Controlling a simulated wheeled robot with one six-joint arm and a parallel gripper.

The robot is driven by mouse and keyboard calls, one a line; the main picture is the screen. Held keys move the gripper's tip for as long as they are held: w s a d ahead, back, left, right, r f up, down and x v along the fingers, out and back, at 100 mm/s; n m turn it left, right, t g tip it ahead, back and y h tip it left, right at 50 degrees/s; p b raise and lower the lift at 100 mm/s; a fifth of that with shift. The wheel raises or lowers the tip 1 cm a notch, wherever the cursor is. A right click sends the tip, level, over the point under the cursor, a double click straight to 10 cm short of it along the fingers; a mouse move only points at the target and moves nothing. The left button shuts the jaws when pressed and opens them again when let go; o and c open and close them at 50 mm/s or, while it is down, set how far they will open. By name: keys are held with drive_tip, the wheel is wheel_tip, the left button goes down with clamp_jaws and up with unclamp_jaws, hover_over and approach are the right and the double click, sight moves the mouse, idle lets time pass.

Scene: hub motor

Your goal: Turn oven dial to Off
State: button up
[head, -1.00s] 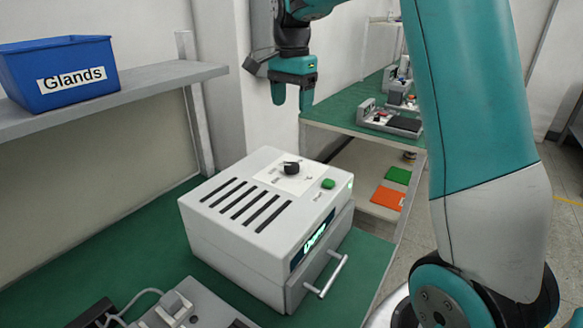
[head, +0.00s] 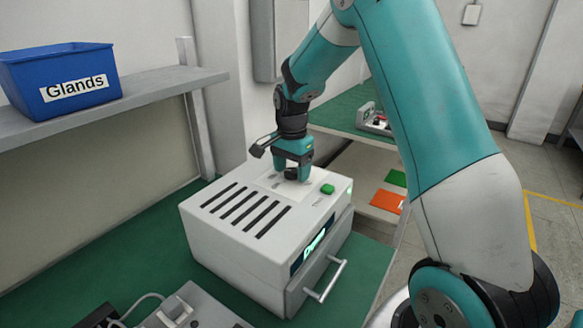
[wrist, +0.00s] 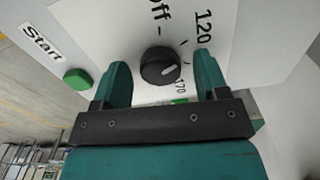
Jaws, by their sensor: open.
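The oven (head: 232,252) is a white box with a slotted top, standing on the green bench. Its black round dial (wrist: 158,62) sits on a white label plate on top; in the head view the dial is mostly hidden by my gripper (head: 290,177). In the wrist view, my gripper (wrist: 163,77) is open, with one finger on each side of the dial and a visible gap to each. The "Off" word (wrist: 158,12) is at the top of that view.
A green Start button (head: 327,188) is beside the dial, near my gripper. The oven's front has a lit display and a handle (head: 326,281). A blue Glands bin (head: 85,65) stands on a shelf at left. Grey equipment (head: 185,308) lies in front.

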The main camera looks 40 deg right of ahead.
drive_tip(key=c, duration=0.9)
drive_tip(key=shift+n, duration=0.4)
drive_tip(key=n+p, duration=0.1)
drive_tip(key=n, duration=0.2)
drive_tip(key=shift+n, duration=0.4)
drive_tip(key=n+p, duration=0.1)
drive_tip(key=n, duration=0.4)
drive_tip(key=shift+n, duration=0.3)
drive_tip(key=shift+w, duration=0.1)
drive_tip(key=o, duration=0.9)
